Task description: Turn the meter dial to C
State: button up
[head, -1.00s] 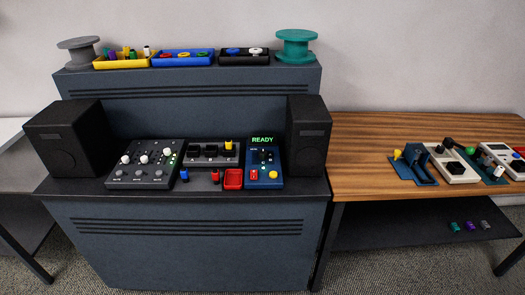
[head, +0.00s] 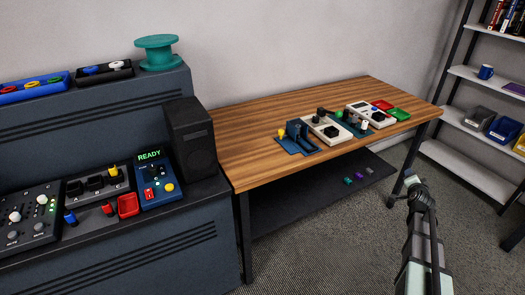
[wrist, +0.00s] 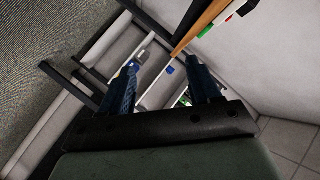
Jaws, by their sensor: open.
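Two white boxes with black dials sit on the wooden table in the head view. The nearer one (head: 318,122) has a large black dial (head: 331,131). The farther one (head: 362,108) has a small display and a black dial (head: 378,116), and looks like a meter. The letters around the dials are too small to read. My gripper (head: 412,181) is in front of the table's right end, apart from both boxes. In the wrist view my gripper (wrist: 166,82) is open and empty, its two blue fingers spread apart.
A console with a black speaker (head: 190,137) stands left. A shelf unit (head: 468,140) with bins stands right. The table's front left is bare.

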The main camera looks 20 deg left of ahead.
jog(key=w+a+r+n+g+y, duration=0.1)
jog(key=w+a+r+n+g, duration=0.1)
jog(key=w+a+r+n, duration=0.75)
jog(key=w+a+r+n+g+y, duration=0.2)
jog(key=w+a+r+n, duration=0.35)
jog(key=a+n, duration=0.8)
jog(key=a+r+n+g+h, duration=0.3)
jog(key=a+r+n+h, duration=0.1)
jog(key=a+r+n, duration=1.55)
jog(key=s+a+n+g+y, duration=0.1)
jog(key=s+a+n, duration=0.1)
jog(key=s+a, duration=0.8)
jog(key=s+a+f+n+g+y, duration=0.1)
jog(key=s+a+n+g, duration=0.1)
jog(key=s+a, duration=0.9)
jog(key=s+a+f+n+g+y, duration=0.1)
jog(key=s+a, duration=0.9)
jog(key=a, duration=1.4)
jog(key=shift+s+a+f+n+g+y, duration=0.3)
jog(key=shift+n+g+y, duration=0.1)
jog(key=shift+n+y, duration=0.2)
jog(key=s+a+n, duration=0.1)
jog(key=s+a, duration=0.4)
jog(key=s, duration=0.2)
jog(key=m+g+h, duration=0.1)
jog(key=g+h, duration=0.1)
send_near(152, 168)
jog(key=f, duration=0.9)
jog(key=shift+w+d, duration=0.2)
jog(key=shift+d, duration=0.05)
